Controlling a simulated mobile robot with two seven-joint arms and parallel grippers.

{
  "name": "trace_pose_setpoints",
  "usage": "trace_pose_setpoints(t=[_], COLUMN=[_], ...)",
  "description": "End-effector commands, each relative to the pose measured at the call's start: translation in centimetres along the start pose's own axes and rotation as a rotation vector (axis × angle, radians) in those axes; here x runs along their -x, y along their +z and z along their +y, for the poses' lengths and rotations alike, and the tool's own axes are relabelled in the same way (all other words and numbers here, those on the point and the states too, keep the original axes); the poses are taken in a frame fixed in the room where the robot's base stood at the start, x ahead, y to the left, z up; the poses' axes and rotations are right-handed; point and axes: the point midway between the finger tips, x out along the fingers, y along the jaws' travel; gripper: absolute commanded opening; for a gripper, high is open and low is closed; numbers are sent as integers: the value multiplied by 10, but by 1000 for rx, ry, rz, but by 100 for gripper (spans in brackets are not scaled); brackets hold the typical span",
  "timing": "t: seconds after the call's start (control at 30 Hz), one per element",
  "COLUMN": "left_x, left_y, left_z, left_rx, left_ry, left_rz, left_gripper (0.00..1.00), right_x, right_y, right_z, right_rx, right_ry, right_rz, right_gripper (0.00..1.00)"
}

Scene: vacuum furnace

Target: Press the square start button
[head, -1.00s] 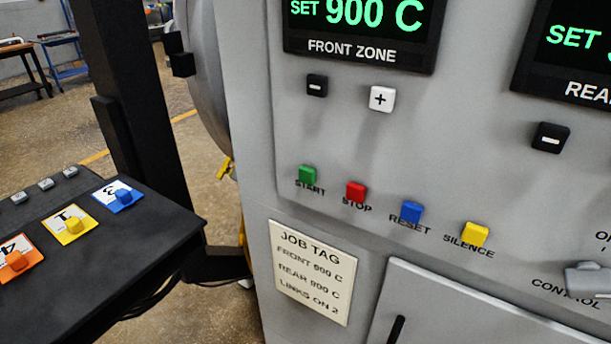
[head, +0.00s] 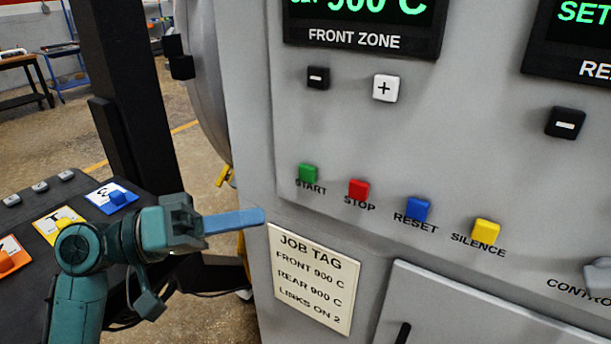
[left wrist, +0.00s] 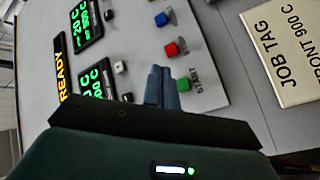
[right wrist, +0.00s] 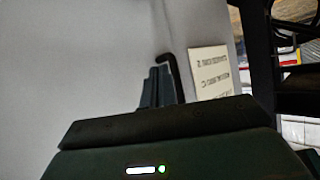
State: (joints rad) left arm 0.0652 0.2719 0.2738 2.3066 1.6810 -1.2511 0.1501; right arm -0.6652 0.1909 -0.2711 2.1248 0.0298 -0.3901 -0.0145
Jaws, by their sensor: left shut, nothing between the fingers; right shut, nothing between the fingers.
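The square green start button (head: 308,173) is on the grey furnace panel, above its START label, at the left end of a row of buttons. My left gripper (head: 262,216) is shut and empty, its blue fingers pointing right, below and left of the start button in the head view. In the left wrist view the green button (left wrist: 184,84) shows just right of the shut fingertips (left wrist: 160,70). I cannot tell how large the gap is. My right gripper (right wrist: 160,72) is shut and empty, facing a plain grey panel in its wrist view.
The red stop (head: 358,189), blue reset (head: 418,208) and yellow silence (head: 486,230) buttons follow to the right. A job tag (head: 311,279) is fixed below. A black handle (right wrist: 172,68) shows in the right wrist view.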

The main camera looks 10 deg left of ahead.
Motion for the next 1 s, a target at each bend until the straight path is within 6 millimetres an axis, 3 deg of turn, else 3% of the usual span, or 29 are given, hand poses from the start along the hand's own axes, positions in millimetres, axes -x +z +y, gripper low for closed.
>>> trace_pose_setpoints(t=[0.37, 0.7, 1.0], left_x=[-8, -41, -59], left_y=[-7, -30, -42], left_z=[-6, -29, -45], left_rx=[3, 2, 2], left_ry=[-1, 0, -3], left_rz=[3, 3, 1], left_gripper=[0, 0, 0], right_x=[2, 4, 1], right_y=[3, 5, 6], right_z=[0, 4, 4], right_rx=[-6, -17, -19], right_ry=[4, 20, 19], right_rz=[-13, -30, -26], right_gripper=[0, 0, 0])
